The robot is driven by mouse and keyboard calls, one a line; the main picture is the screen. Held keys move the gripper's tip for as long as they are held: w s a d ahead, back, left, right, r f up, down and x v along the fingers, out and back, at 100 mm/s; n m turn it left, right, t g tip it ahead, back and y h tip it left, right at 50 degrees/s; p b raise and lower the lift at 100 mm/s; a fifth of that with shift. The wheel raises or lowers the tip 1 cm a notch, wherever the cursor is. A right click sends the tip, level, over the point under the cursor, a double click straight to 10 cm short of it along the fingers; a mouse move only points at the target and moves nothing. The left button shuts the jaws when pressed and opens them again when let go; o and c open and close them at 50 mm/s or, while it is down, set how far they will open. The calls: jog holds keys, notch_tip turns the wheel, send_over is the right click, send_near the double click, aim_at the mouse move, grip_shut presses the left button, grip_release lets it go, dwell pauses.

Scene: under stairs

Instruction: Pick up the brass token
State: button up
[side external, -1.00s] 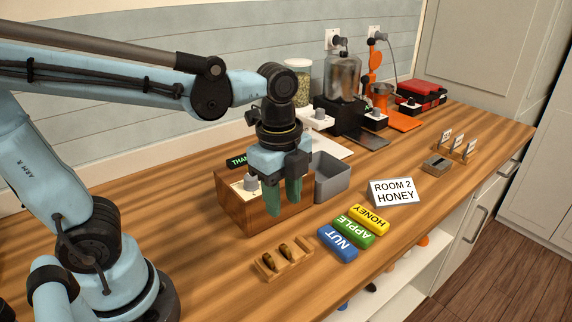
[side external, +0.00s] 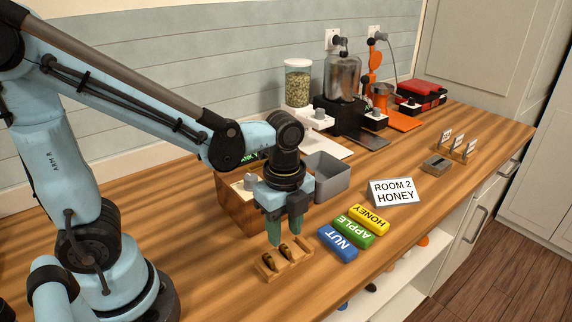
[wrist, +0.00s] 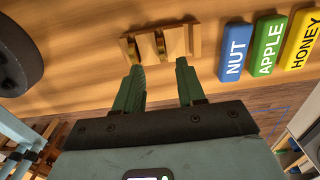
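Two brass tokens stand in slots of a small wooden rack (side external: 284,270) on the counter. The left token (side external: 267,262) and the right token (side external: 286,252) show as dark golden discs seen nearly edge-on. In the wrist view the tokens (wrist: 160,44) sit in the rack (wrist: 195,40) just beyond the fingertips. My gripper (side external: 285,243) points down above the rack, its green fingers apart with nothing between them. The open gripper also shows in the wrist view (wrist: 160,66). I cannot tell the exact gap between fingertips and tokens.
Blue NUT (side external: 338,241), green APPLE (side external: 354,231) and yellow HONEY (side external: 369,219) blocks lie right of the rack. A ROOM 2 HONEY sign (side external: 394,192) stands behind them. A wooden box (side external: 233,205) and grey bin (side external: 330,178) are behind the gripper. The counter's front edge is close.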

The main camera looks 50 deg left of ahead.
aim_at(286, 247)
jog(key=shift+w+f, duration=0.15)
jog(key=shift+f, duration=2.25)
grip_shut()
